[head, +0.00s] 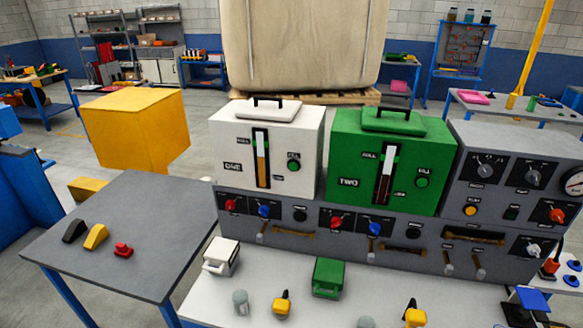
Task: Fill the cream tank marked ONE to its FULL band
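The cream tank marked ONE (226,147) stands on the left of the grey control console, with a lid and black handle on top. Its upright gauge (262,158) has a pale upper part and an amber lower part. The FULL label (243,141) is beside the upper part of the gauge. I cannot tell the exact level against the band. A round green button (294,166) sits on the tank's front, right of the gauge. Neither of my grippers shows in the head view.
The green tank marked TWO (343,160) stands right of the cream one. The console (300,242) below carries red and blue knobs. The white bench (220,312) holds small cream and green boxes. A grey side table (130,235) at left has free room.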

